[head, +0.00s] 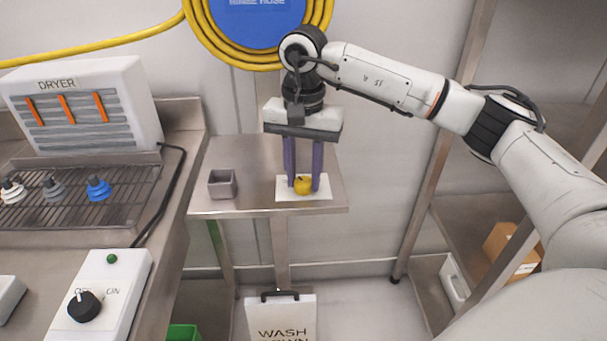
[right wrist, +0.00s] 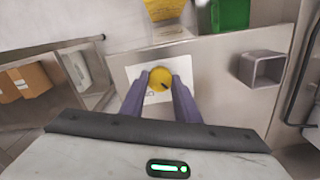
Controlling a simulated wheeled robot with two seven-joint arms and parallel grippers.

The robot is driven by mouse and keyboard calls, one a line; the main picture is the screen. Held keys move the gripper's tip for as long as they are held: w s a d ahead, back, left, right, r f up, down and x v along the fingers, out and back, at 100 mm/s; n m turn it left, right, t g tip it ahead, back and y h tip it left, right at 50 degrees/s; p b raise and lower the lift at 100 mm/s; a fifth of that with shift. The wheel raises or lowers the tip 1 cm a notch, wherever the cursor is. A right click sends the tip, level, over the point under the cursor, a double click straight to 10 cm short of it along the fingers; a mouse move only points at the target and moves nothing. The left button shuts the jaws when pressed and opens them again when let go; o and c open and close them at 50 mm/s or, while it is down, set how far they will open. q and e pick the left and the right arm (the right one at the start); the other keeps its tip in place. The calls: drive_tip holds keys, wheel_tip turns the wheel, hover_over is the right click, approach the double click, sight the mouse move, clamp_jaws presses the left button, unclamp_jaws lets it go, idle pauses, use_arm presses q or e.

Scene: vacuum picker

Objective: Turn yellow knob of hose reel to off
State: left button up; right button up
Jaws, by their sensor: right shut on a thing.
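The yellow knob (head: 303,185) sits on a white plate (head: 288,194) on the small metal shelf below the hose reel (head: 262,22). My right gripper (head: 303,183) comes down from above, its two purple fingers on either side of the knob and shut on it. In the right wrist view the knob (right wrist: 160,79) shows between the fingertips, with a dark pointer mark towards its lower right. The lettering on the plate (right wrist: 138,75) is mostly hidden or too small to read. My left gripper is not in view.
A small grey square cup (head: 222,184) stands on the shelf left of the plate. A dryer (head: 85,105), a rack with suction cups (head: 75,192) and a white switch box (head: 100,295) with a black knob are at the left. Metal shelving (head: 440,140) stands at the right.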

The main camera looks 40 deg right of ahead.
sight(304, 181)
drive_tip(key=shift+r+n, duration=0.1)
drive_tip(key=shift+n, duration=0.4)
drive_tip(key=o, duration=1.1)
drive_tip(key=shift+c, duration=0.2)
wheel_tip(304, 181, up, 10)
drive_tip(key=shift+r, duration=0.15)
